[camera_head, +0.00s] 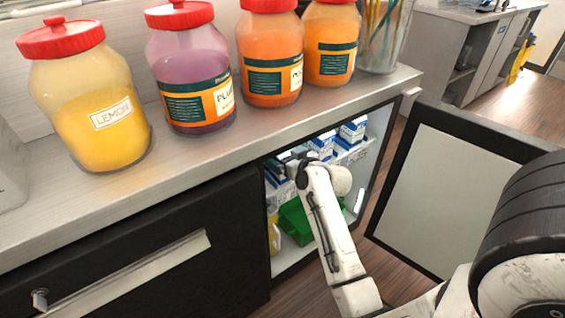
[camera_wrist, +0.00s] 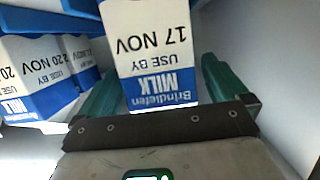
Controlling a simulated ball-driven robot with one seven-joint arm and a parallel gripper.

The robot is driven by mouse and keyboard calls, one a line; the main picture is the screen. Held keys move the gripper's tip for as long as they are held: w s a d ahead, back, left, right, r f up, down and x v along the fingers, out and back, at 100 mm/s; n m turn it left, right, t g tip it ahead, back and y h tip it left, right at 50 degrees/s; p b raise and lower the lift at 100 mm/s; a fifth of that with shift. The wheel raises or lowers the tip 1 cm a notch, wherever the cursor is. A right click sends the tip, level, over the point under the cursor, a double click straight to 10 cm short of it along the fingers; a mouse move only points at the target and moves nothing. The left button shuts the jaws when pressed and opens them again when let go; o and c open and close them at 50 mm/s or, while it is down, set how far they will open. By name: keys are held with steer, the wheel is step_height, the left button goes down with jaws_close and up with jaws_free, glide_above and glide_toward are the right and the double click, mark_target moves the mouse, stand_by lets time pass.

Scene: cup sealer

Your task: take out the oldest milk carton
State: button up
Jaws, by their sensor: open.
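A white and blue milk carton (camera_wrist: 150,55) marked "USE BY 17 NOV" stands between the two green fingers of my gripper (camera_wrist: 161,88) in the wrist view. Its print appears upside down. My gripper is open, with one finger on each side of the carton. Two more milk cartons stand to the left: a near one (camera_wrist: 35,78) and one behind it (camera_wrist: 86,60), with dates reading 20 NOV, partly cut off. In the head view, blue and white cartons (camera_head: 353,130) show on the upper shelf of the open fridge, and my arm reaches in, hiding some.
The fridge door (camera_head: 450,190) stands open to the right. A green container (camera_head: 296,222) and a yellow item (camera_head: 274,236) sit lower in the fridge. The countertop (camera_head: 215,150) above holds several red-lidded jars (camera_head: 100,120). The fridge wall (camera_wrist: 270,60) is close on the right.

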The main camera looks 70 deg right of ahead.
steer(key=shift+w+d+f, duration=0.25)
steer(key=shift+w+d, duration=0.1)
steer(key=shift+w, duration=0.2)
steer(key=shift+c, duration=0.3)
steer(key=c, duration=1.3)
steer(key=shift+r, duration=0.1)
steer(key=shift+c, duration=0.6)
steer(key=shift+r, duration=0.1)
